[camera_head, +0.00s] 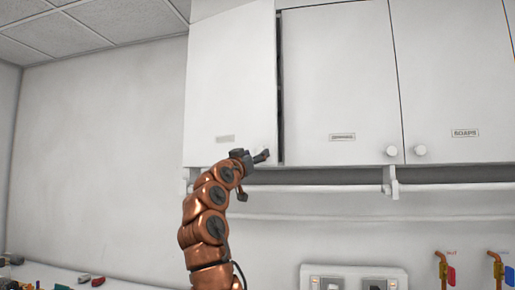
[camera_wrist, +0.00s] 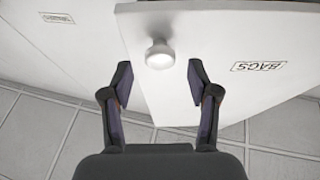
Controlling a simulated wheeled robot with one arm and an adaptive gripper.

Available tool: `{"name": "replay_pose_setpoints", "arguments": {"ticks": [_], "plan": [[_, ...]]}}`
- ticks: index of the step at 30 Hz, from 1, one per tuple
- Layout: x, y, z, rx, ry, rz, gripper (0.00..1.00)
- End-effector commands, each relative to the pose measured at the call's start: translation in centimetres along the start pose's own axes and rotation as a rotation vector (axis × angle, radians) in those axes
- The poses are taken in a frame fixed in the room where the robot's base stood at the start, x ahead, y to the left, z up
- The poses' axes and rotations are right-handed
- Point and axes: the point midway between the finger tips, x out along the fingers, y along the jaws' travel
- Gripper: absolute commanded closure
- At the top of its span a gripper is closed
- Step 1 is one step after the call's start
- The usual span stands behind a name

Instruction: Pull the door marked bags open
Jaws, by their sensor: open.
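The door marked bags (camera_wrist: 215,75) is a white cupboard door with a readable BAGS label (camera_wrist: 259,67) in the wrist view. In the head view it is the left door (camera_head: 230,75), slightly ajar, with a dark gap along its right edge; its label there is too small to read. Its round white knob (camera_wrist: 160,54) lies between and just beyond the fingertips in the wrist view. My gripper (camera_wrist: 159,75) is open, with a finger on each side of the knob and visible space around it. In the head view my gripper (camera_head: 253,175) is at the door's lower right corner.
The middle door (camera_head: 338,75) and the right door (camera_head: 455,70) look shut, each with a white knob. A rail (camera_head: 330,188) runs below the cupboards. Sockets, taps and small items on a surface are lower down. The wall at left is bare.

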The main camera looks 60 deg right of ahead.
Motion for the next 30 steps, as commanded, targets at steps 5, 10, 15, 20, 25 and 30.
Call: {"name": "replay_pose_setpoints", "arguments": {"ticks": [5,10,15,20,25,30], "plan": [[1.6,0.0,-0.5,0.001,0.004,0.0,0.4],[2.2,0.0,-0.2,0.0,0.004,0.0,0.4],[2.2,0.0,-0.1,0.0,0.003,0.0,0.4],[2.2,0.0,-0.1,0.0,0.003,0.0,0.46],[2.2,0.0,-0.1,0.0,0.003,0.0,0.64],[2.2,0.0,-0.1,0.0,0.003,0.0,0.82]]}}
